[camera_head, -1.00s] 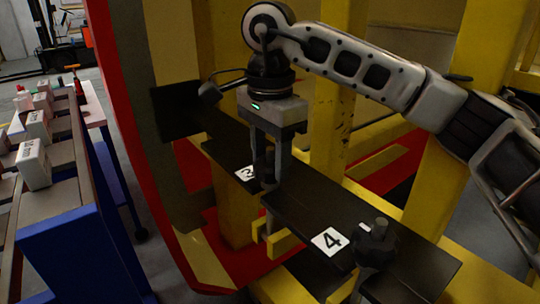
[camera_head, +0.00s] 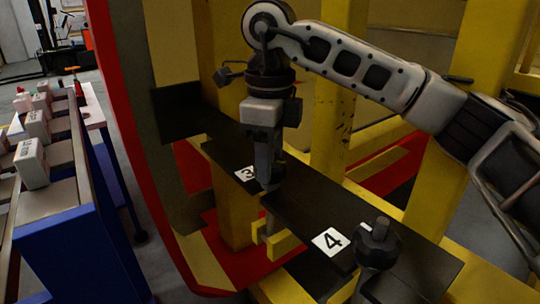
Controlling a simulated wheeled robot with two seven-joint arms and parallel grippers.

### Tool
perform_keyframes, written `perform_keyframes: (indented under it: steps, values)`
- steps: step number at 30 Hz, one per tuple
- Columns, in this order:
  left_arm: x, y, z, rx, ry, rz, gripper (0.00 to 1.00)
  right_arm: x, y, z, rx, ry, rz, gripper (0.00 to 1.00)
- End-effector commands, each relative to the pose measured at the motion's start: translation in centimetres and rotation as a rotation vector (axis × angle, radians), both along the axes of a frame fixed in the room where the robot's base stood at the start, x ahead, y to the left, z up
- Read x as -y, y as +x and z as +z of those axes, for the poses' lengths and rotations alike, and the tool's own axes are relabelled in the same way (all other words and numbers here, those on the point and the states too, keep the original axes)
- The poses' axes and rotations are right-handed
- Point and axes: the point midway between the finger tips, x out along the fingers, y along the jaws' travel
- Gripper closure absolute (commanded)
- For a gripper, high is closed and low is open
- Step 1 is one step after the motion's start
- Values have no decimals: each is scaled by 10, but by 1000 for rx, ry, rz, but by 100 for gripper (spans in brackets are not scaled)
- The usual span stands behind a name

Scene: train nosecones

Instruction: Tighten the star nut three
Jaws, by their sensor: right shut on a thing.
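My right gripper (camera_head: 268,180) comes down from above beside the white label with the number 3 (camera_head: 246,174). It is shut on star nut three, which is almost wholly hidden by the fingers. The gripper is seen nearly edge-on. Star nut four (camera_head: 376,243) is a dark knob standing to the right of the label with the number 4 (camera_head: 330,241) on the black plate (camera_head: 415,262). My left gripper is not in view.
Yellow posts (camera_head: 340,120) and beams surround the black plates. A red-edged panel (camera_head: 120,110) stands to the left. A blue-sided rack (camera_head: 75,250) with several grey boxes (camera_head: 32,163) is at the far left.

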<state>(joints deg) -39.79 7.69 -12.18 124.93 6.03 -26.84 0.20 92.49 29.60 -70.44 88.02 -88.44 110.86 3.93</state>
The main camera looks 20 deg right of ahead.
Motion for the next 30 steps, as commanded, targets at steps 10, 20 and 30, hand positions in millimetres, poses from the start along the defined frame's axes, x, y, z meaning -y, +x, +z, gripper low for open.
perform_keyframes:
  steps: [10,20,30]
  values:
    - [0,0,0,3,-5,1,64,1,1,2,4,1,-276,77]
    - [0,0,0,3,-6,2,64,1,1,2,5,1,-415,77]
    - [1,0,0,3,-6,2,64,0,1,2,5,1,-444,77]
